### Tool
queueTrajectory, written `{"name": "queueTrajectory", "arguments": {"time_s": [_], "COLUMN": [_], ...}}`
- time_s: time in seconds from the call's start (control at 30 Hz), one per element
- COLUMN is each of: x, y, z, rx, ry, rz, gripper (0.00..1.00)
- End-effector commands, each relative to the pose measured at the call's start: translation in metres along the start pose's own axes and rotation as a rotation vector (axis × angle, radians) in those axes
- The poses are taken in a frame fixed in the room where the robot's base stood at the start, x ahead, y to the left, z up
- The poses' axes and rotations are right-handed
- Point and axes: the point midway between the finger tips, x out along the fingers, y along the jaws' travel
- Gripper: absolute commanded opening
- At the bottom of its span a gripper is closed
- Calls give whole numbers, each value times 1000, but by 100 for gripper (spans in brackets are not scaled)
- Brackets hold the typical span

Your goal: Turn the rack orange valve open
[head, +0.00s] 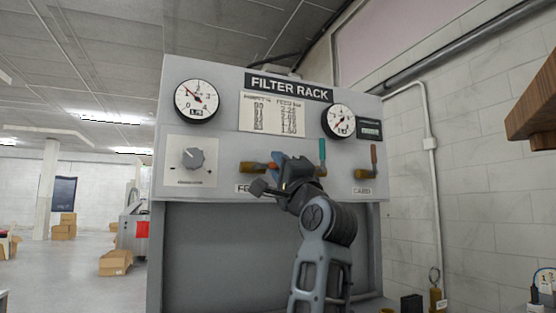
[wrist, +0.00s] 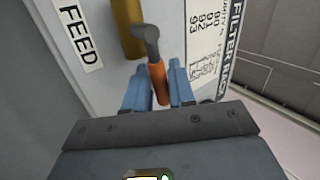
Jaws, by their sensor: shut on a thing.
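The orange valve handle (wrist: 160,88) sits on a grey lever beside the brass valve body (wrist: 127,30) at the FEED label (wrist: 79,33). In the wrist view the handle runs roughly along the same direction as the brass body. My gripper (wrist: 160,82) is shut on the orange handle, with a blue finger on each side of it. In the head view my gripper (head: 288,170) is at the left valve on the filter rack (head: 205,140). It hides most of the handle, and the brass body (head: 250,168) sticks out to the left.
A teal handle (head: 322,150) stands upright just right of my gripper. A valve with a brown-orange upright handle (head: 374,155) is farther right. A grey knob (head: 193,159) is to the left, and two gauges (head: 196,101) (head: 338,121) are above. A wooden edge (head: 532,105) juts in at right.

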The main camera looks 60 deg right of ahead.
Motion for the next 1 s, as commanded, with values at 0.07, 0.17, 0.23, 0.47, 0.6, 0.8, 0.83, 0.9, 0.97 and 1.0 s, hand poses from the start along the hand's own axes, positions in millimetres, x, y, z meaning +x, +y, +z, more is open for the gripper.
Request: {"name": "queueTrajectory", "arguments": {"time_s": [0.07, 0.17, 0.23, 0.47, 0.6, 0.8, 0.83, 0.9, 0.97, 1.0], "x": [-1, -2, -3, -3, -3, -3, -3, -3, -3, -3], "y": [3, 4, 5, 6, 6, 6, 6, 6, 6, 5], "z": [0, 0, -1, -1, -2, -2, -2, -1, -1, -1], "rx": [27, 53, 64, 82, 82, 81, 81, 81, 82, 82], "ry": [20, 37, 47, 59, 60, 59, 59, 59, 58, 58], "rz": [3, 3, 4, 3, 3, 3, 3, 3, 2, 2], "gripper": [0, 0, 0, 0, 0, 27, 30, 36, 41, 41]}}
